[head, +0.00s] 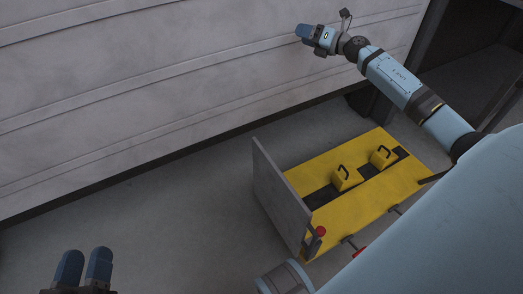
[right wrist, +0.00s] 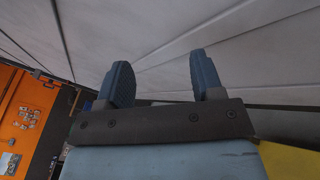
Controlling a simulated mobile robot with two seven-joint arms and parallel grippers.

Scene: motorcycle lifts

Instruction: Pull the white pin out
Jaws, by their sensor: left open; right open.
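I cannot make out a white pin in either view. A yellow motorcycle lift (head: 385,187) lies low on the floor in the head view, with a grey upright plate (head: 278,195) at its left end. My left gripper (head: 85,256) is at the bottom left of the head view, open and empty, well apart from the lift. My right gripper (head: 304,32) is at the top, in front of the grey wall and far above the lift. In the right wrist view my right gripper (right wrist: 163,78) has its two blue fingers apart with nothing between them.
The lift has two yellow blocks with black handles (head: 346,178), a red knob (head: 321,231) by the plate and thin rods along its near side. A grey panelled wall (head: 150,80) runs behind. Grey floor (head: 190,215) left of the lift is clear. An orange surface (right wrist: 25,115) shows in the right wrist view.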

